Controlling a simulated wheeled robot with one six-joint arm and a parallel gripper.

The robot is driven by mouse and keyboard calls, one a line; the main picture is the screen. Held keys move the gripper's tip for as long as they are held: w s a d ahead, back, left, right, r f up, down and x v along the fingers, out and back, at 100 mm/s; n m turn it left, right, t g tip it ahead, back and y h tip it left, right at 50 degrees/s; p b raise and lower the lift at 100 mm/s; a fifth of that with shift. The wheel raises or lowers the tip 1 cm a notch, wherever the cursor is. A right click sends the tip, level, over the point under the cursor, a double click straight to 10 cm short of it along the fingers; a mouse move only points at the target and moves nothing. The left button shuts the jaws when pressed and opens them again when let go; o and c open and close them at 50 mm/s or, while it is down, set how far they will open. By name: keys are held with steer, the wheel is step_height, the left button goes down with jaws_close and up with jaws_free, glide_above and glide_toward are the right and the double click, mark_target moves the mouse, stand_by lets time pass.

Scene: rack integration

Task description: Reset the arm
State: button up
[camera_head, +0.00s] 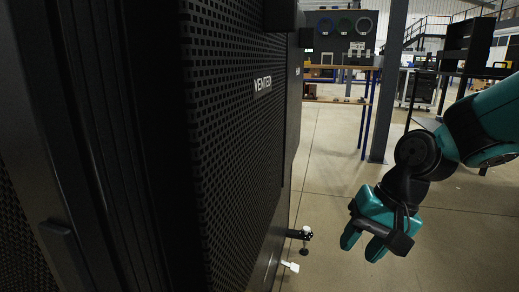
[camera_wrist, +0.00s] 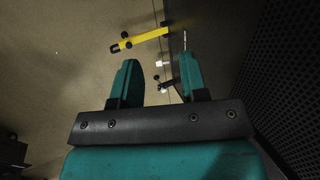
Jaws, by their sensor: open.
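My gripper (camera_head: 362,246) is teal and black and hangs at the right of the head view, pointing down and to the left. Its two fingers are apart, with nothing between them. In the wrist view my gripper (camera_wrist: 158,80) also shows open and empty, with floor beyond the fingertips. My arm comes in from the right edge of the head view. The gripper is apart from the black rack (camera_head: 235,130), which has a perforated door and stands to its left.
A small fitting (camera_head: 301,234) sticks out low on the rack, left of the gripper. A yellow object (camera_wrist: 142,38) lies beyond the fingers in the wrist view. A workbench (camera_head: 345,85) and a grey post (camera_head: 388,80) stand behind. The floor (camera_head: 335,160) between is clear.

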steer(key=s+a+r+n+p, duration=0.1)
steer(key=s+r+n, duration=0.35)
steer(key=s, duration=0.35)
steer(key=s+a+r+n+p, duration=0.1)
steer(key=s+a+r+n, duration=0.15)
steer(key=s+n, duration=0.4)
step_height(320, 180, up, 38)
steer(key=m+p, duration=0.1)
steer(key=p, duration=3.6)
steer(key=shift+s+d+g+p, duration=0.3)
steer(key=shift+s+d+p, duration=0.1)
steer(key=shift+s+d, duration=0.05)
steer(key=shift+o, duration=0.2)
